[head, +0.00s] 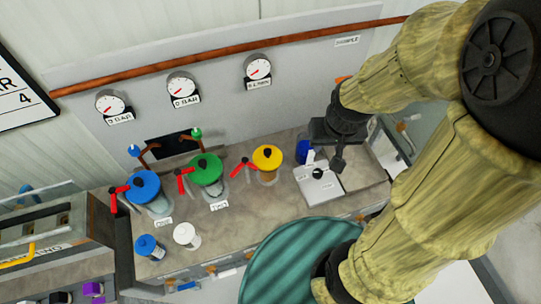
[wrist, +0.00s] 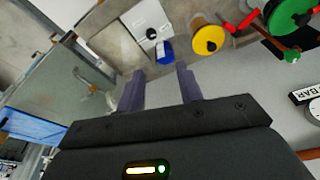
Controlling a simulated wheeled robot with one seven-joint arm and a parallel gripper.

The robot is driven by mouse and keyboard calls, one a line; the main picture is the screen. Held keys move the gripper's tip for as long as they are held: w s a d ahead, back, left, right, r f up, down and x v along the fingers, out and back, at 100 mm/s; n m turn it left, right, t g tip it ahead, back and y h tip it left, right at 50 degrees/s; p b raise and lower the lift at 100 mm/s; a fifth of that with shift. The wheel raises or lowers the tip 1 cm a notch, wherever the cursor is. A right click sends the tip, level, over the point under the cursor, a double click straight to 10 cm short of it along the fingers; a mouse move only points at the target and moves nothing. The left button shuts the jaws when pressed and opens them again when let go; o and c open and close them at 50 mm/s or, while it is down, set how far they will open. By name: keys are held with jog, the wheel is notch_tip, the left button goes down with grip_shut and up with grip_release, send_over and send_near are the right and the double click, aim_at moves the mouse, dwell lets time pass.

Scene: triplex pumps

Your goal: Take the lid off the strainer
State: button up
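A pale, square-topped box (head: 319,184) with a round black knob sits on the counter at centre right. It may be the strainer with its lid on, but no readable label confirms this. It also shows at the top of the wrist view (wrist: 143,23). My gripper (head: 338,160) is above and behind the box in the head view, pointing down. In the wrist view my gripper (wrist: 160,80) has its two fingers apart with nothing between them. The box lies beyond the fingertips, not touched.
A small blue cylinder (head: 303,150) stands right behind the box. Yellow- (head: 267,157), green- (head: 206,168) and blue-topped (head: 143,186) vessels with red handles stand to the left. Small blue (head: 149,247) and white (head: 187,235) jars are in front. A gauge panel (head: 220,100) rises behind.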

jog(key=o, duration=0.7)
jog(key=shift+w+a+f, duration=0.1)
jog(key=shift+w+a, duration=0.1)
jog(key=shift+w, duration=0.05)
jog(key=o, duration=0.7)
jog(key=w+a+f+m+b, duration=0.1)
jog(key=w+a, duration=0.1)
jog(key=w+a+f+b, duration=0.1)
jog(key=w+a, duration=0.1)
jog(key=w+a+m+b, duration=0.1)
jog(key=w+a+b, duration=0.1)
jog(key=shift+a+f+m+g, duration=0.15)
jog(key=shift+f+m+g, duration=0.15)
jog(key=shift+f+g, duration=0.1)
jog(key=shift+c, duration=0.2)
jog(key=w+a+f+m+b, duration=0.1)
jog(key=w+a+m+b, duration=0.1)
jog(key=a, duration=0.6)
jog(key=shift+w+f+m+h, duration=0.4)
jog(key=shift+w+m, duration=0.2)
jog(key=shift+w, duration=0.4)
